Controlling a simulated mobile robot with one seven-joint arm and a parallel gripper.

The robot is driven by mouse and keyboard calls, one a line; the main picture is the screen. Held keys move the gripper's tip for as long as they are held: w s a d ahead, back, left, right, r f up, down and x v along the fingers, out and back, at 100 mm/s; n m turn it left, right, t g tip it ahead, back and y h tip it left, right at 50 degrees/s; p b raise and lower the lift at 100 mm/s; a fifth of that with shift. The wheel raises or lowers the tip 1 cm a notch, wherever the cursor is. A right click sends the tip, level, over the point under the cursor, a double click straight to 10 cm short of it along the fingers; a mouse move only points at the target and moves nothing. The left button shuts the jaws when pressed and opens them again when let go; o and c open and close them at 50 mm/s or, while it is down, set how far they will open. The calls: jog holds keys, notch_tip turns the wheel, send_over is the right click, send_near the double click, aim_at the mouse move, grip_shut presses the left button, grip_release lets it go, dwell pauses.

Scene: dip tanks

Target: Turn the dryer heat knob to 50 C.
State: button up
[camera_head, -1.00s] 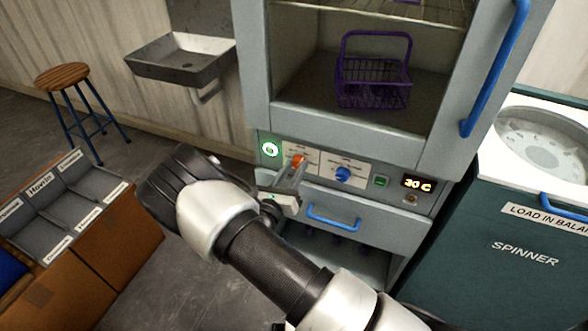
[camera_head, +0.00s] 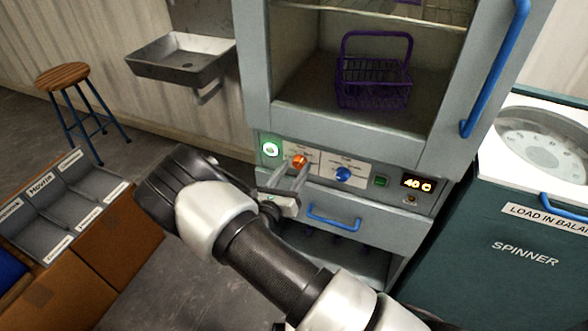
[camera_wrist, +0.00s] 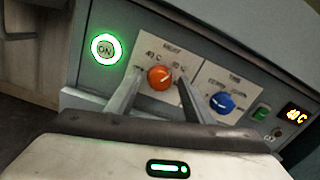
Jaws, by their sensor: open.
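The orange heat knob (camera_head: 299,161) sits on the dryer's control panel; it also shows in the wrist view (camera_wrist: 160,77), on a white label plate with temperature marks. The display (camera_head: 417,185) at the panel's right reads 40 C; it also glows in the wrist view (camera_wrist: 295,113). My gripper (camera_head: 289,172) is open in front of the panel. In the wrist view its two fingers (camera_wrist: 157,92) stand on either side of the orange knob with gaps beside it. Whether the fingertips reach past the knob's face cannot be told.
A blue time knob (camera_head: 343,174) is close to the right of my gripper. A lit green ON button (camera_head: 270,149) is to the left. A drawer with a blue handle (camera_head: 334,217) lies below. The dryer chamber above holds a purple basket (camera_head: 374,84).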

jog(key=p+v, duration=0.1)
jog(key=v, duration=1.6)
jog(key=s+d+r+m+g, duration=0.4)
jog(key=d+r+m+g, duration=0.4)
jog(key=d+r+m, duration=0.35)
jog(key=s+d+r+m+g, duration=0.4)
jog(key=d+r+m+g, duration=0.55)
jog(key=d+m, duration=0.3)
jog(key=s+r+m+t+y, duration=0.6)
jog(key=s+r+m, duration=0.1)
jog(key=r+m, duration=0.3)
notch_tip(320, 180, up, 18)
jog(key=p, duration=1.8)
jog(key=shift+a+r+m+y, duration=0.2)
jog(key=shift+a+m+y, duration=0.1)
jog(key=shift+a+m, duration=0.1)
